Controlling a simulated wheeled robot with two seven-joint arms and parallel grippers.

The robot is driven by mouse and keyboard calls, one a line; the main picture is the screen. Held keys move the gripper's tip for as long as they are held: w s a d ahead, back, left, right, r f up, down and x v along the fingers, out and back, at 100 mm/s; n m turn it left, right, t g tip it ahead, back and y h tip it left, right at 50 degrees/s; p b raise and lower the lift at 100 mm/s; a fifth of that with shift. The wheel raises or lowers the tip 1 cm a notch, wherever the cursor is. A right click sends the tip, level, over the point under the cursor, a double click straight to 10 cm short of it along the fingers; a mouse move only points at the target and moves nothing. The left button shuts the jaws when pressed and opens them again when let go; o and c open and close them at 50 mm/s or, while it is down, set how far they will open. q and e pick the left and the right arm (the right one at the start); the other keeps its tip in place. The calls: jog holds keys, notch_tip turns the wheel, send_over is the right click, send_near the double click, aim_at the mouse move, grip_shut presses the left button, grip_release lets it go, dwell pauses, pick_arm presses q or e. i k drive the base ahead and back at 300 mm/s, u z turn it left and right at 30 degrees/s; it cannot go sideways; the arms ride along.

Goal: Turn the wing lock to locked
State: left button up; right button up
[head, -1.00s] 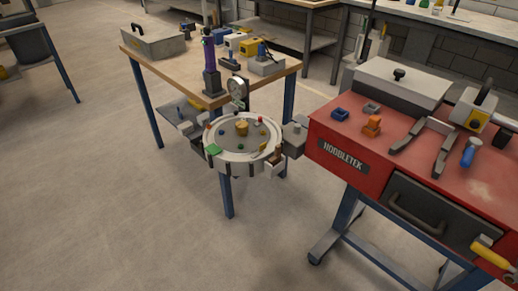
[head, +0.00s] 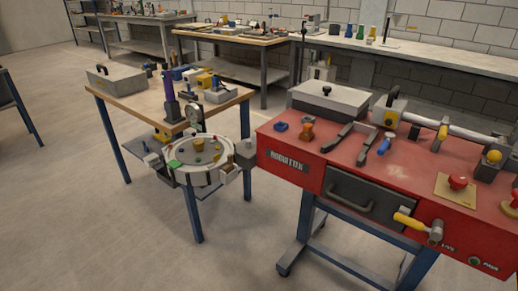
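No part that I can clearly name as the wing lock shows. A yellow-handled lever (head: 412,223) sticks out from the front right of the red bench (head: 300,150), with a small label below it that is too small to read surely. I cannot tell whether this lever is the wing lock or what position it marks. The round sandbed (head: 200,158) with small coloured pieces is at the corner of the wooden table, with blocks on its rim. Neither of my grippers is in view.
The red bench carries a lidded grey box (head: 328,100), grey tongs (head: 372,140), a red knob on a plate (head: 457,183) and a grey drawer (head: 362,196). The wooden table (head: 125,90) holds several tools. The floor at the lower left is clear.

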aim_at(216, 158)
jog(key=z, duration=0.1)
jog(key=i, duration=0.8)
jog(key=u, duration=1.85)
